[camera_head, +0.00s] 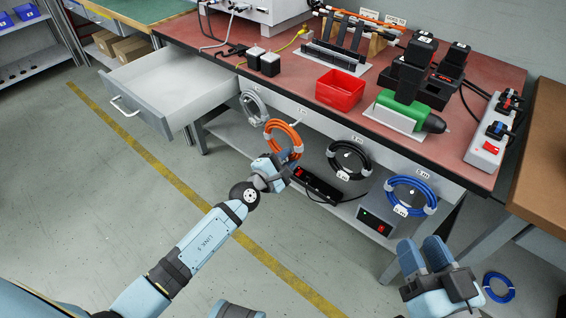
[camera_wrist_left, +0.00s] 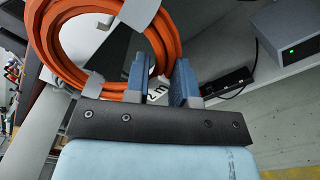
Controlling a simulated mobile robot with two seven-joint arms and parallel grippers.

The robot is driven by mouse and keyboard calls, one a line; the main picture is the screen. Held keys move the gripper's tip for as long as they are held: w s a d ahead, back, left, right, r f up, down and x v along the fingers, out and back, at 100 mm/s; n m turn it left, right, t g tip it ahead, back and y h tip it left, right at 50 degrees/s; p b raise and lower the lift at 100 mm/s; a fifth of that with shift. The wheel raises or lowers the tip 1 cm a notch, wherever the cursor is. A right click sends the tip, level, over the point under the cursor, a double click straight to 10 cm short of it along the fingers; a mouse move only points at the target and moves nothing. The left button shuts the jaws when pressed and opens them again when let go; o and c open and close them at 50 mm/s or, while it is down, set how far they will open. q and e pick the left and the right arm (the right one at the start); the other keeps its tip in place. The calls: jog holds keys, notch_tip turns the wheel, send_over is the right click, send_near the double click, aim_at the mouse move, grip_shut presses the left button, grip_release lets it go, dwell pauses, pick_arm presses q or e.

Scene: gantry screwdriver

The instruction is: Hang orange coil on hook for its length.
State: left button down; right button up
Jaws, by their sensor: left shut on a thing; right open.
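The orange coil (camera_head: 283,125) is upright in front of the table's front edge, by the 2 m label. My left gripper (camera_head: 288,158) is shut on the coil's lower right part. In the left wrist view the coil (camera_wrist_left: 48,45) fills the upper left, with grey wraps, and its tag with "2 m" shows between the fingers (camera_wrist_left: 160,82). A pale hook (camera_head: 296,122) shows beside the coil's top right; I cannot tell whether the coil rests on it. My right gripper (camera_head: 422,256) is open and empty at the lower right.
A grey coil (camera_head: 254,107) hangs left of the orange one; a black coil (camera_head: 348,160) and a blue coil (camera_head: 411,195) hang to its right. An open drawer (camera_head: 178,85) juts out at the left. A shelf below holds a power strip (camera_head: 317,186) and grey box (camera_head: 377,214).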

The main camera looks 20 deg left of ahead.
pick_arm(q)
jog(key=f+b+x, duration=0.1)
jog(key=b+x, duration=0.2)
jog(key=x, duration=0.4)
jog(key=shift+f, duration=0.35)
pick_arm(e)
jog(key=shift+a+f+n+g, duration=0.15)
jog(key=shift+f+g, duration=0.35)
jog(key=shift+f, duration=0.5)
jog(key=shift+f+n+g, duration=0.15)
jog(key=shift+f+g, duration=0.35)
jog(key=shift+f, duration=0.5)
jog(key=shift+s+f, duration=0.15)
jog(key=shift+f, duration=0.25)
pick_arm(q)
jog(key=c, duration=0.9)
grip_release()
pick_arm(e)
jog(key=shift+r, duration=0.15)
